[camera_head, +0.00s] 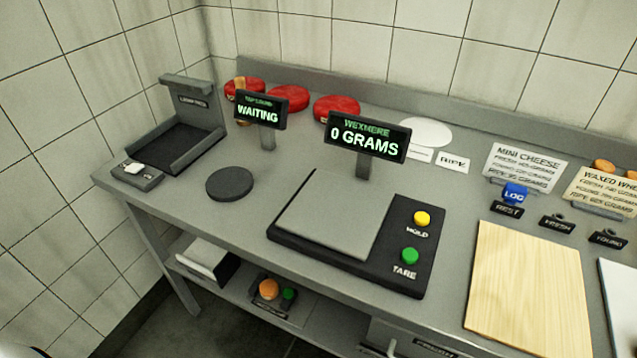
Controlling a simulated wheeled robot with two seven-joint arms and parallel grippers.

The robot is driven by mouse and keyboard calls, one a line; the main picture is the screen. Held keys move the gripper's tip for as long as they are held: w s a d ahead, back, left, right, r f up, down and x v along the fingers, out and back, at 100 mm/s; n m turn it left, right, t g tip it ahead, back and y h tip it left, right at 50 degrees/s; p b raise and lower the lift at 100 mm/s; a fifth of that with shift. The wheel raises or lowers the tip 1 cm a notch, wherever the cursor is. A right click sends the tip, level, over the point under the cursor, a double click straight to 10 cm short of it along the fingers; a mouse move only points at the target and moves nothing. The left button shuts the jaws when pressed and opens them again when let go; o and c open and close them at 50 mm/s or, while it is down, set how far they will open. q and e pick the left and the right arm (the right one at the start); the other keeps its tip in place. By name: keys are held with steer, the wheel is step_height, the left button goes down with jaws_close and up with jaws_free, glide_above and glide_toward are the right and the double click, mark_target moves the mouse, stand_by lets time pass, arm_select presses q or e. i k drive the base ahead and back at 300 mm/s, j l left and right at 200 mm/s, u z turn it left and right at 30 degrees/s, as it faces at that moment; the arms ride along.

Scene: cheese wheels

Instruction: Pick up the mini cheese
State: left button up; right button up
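No item is clearly marked as the mini cheese. Small orange rounds (604,166) sit at the right edge behind the waxed wheel sign, partly cut off by the frame. Another orange round (268,289) is on the lower shelf beside a green one (289,294). Red wheels (337,107) lie along the back of the counter, the left ones partly behind the WAITING display. A mini cheese sign (525,167) stands at the back right. Neither of my grippers is in view.
A scale (335,215) reading 0 GRAMS has yellow and green buttons and an empty plate. A dark disc (229,184) lies left of it, a grey stand (185,130) at far left. A wooden board (530,290) is bare. The scale display (367,138) rises behind the plate.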

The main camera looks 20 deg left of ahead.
mark_target(269, 289)
steer(key=k+j+u, duration=0.1)
steer(key=u, duration=0.65)
